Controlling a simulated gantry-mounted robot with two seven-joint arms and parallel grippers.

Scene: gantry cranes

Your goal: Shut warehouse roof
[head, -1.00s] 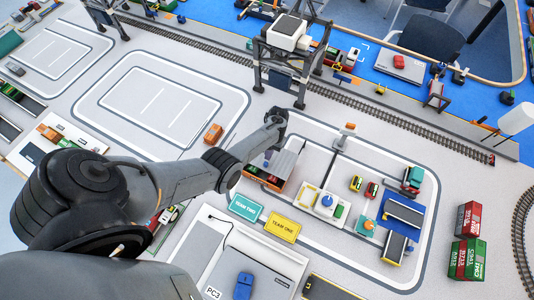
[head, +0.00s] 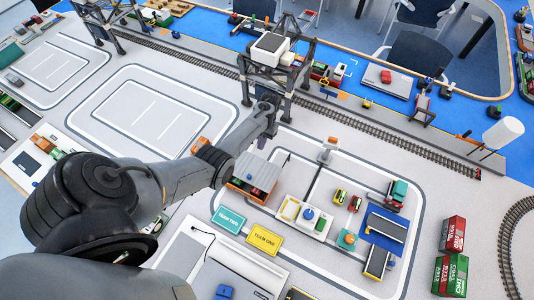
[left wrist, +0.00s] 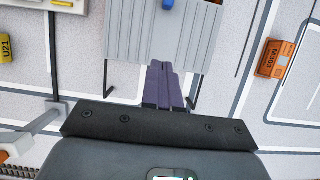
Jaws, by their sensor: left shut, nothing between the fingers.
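The warehouse (head: 240,186) is a small orange-walled box with a grey ribbed roof panel (head: 262,172), near the middle of the head view. Red and green items show at its top beside the panel. In the left wrist view the grey ribbed roof (left wrist: 140,35) fills the top middle, with a blue knob (left wrist: 168,3) at the upper edge. My left gripper (head: 262,143) is at the back side of the warehouse. Its purple fingers (left wrist: 163,85) are shut and empty, and their tips overlap the roof's near edge in the picture; contact cannot be told. My right gripper is not seen.
A gantry crane (head: 272,55) stands behind my left gripper, close to the rail track (head: 370,115). An orange container (left wrist: 276,58) lies beside the warehouse. Team signs (head: 264,239) and a white platform (head: 303,215) stand in front and to the right. Stacked containers (head: 452,250) are far right.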

